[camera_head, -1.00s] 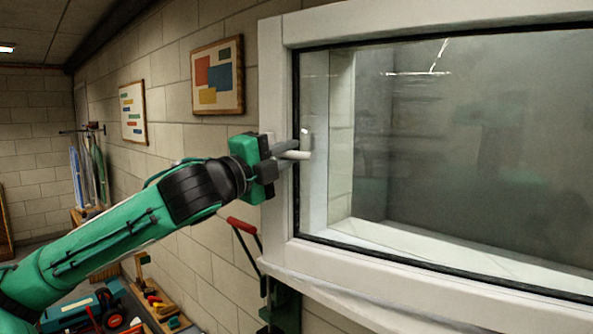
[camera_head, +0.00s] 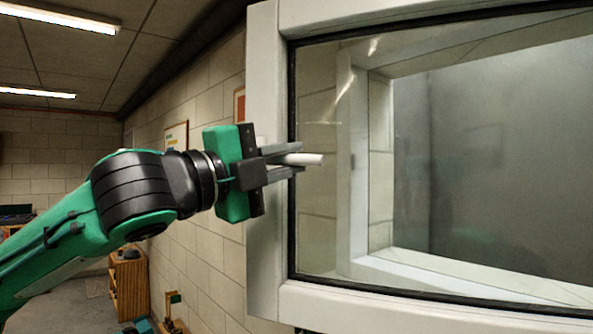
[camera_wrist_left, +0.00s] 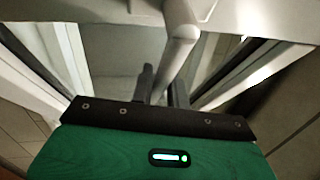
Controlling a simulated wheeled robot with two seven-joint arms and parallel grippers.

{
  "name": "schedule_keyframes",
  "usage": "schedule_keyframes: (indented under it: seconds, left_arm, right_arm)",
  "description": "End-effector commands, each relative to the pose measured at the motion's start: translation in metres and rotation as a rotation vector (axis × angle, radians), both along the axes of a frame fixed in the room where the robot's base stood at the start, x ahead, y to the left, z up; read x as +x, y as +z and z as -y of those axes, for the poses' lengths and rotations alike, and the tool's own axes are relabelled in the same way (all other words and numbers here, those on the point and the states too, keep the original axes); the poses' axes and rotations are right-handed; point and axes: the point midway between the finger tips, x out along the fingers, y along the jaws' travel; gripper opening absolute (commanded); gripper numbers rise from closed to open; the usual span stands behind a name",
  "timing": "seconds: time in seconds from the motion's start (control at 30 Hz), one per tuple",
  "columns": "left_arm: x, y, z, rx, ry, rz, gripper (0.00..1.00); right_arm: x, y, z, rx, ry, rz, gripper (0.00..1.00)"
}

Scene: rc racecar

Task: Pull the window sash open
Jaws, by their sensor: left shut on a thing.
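The window sash (camera_head: 265,235) is a white frame around a dark-edged glass pane, on the right of the head view. It stands swung out from the fixed white window frame (camera_head: 354,175), which shows through the glass. A white bar handle (camera_head: 314,160) is on the sash's left side; it also shows in the left wrist view (camera_wrist_left: 181,40). My left gripper (camera_head: 297,159) is shut on the handle, with one finger on each side of it. In the left wrist view the fingers (camera_wrist_left: 162,88) partly hide the handle's near end. My right gripper is out of view.
A block wall (camera_head: 205,255) with framed pictures (camera_head: 177,136) runs behind my left arm. A small wooden cabinet (camera_head: 128,282) stands on the floor at lower left.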

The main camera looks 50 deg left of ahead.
Motion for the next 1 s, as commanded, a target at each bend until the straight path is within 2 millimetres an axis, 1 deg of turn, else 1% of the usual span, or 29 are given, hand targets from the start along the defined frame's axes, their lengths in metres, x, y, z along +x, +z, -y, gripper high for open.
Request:
schedule_keyframes:
  seconds: [0.03, 0.3, 0.33, 0.4, 0.77, 0.93, 1.0]
  left_arm:
    - [0.000, -0.003, 0.002, -0.003, -0.004, -0.008, 0.00]
    - [0.000, -0.004, 0.002, -0.003, -0.004, -0.010, 0.00]
    - [0.000, -0.004, 0.002, -0.003, -0.004, -0.010, 0.20]
    - [0.000, -0.004, 0.002, -0.003, -0.003, -0.009, 0.34]
    - [-0.002, -0.002, 0.001, -0.002, -0.001, -0.003, 0.35]
    - [-0.013, -0.005, 0.000, -0.002, 0.000, 0.001, 0.35]
    - [-0.020, -0.007, -0.001, -0.003, -0.001, 0.001, 0.35]
  right_arm:
    - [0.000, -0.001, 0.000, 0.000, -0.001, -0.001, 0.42]
    - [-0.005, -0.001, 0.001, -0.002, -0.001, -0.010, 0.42]
    - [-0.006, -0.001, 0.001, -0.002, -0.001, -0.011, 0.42]
    - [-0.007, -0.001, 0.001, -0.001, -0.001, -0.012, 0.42]
    - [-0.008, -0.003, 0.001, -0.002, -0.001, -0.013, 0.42]
    - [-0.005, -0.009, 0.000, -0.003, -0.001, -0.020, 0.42]
    - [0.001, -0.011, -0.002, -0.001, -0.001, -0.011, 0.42]
